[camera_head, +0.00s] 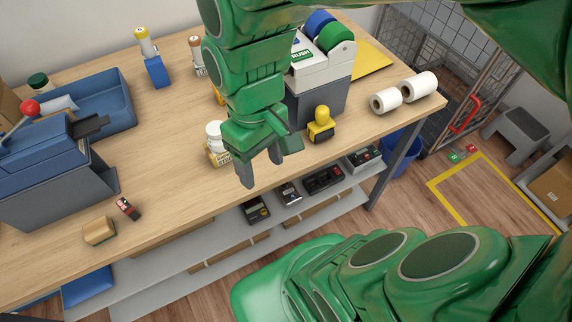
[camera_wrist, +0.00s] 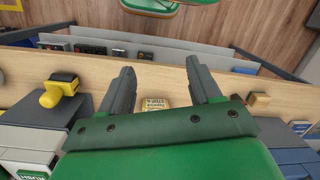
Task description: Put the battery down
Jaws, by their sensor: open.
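My gripper (camera_head: 262,172) is open over the front edge of the wooden counter (camera_head: 180,170), with its fingers pointing down. In the wrist view my gripper (camera_wrist: 161,75) shows both fingers wide apart and nothing held between them. No battery can be made out with certainty. A small red and black block (camera_head: 128,208) lies on the counter at the left front, beside a tan block (camera_head: 98,231), well apart from my gripper; it may be the battery. Several dark devices, among them one (camera_head: 257,208), rest on the grey shelf below the counter, under and right of my gripper.
A white bottle (camera_head: 214,133) with a yellow label stands just left of my gripper. A yellow-handled stamp (camera_head: 321,125), a label printer (camera_head: 322,75) and paper rolls (camera_head: 386,99) are to the right. A blue machine (camera_head: 50,170) fills the left. The front middle counter is clear.

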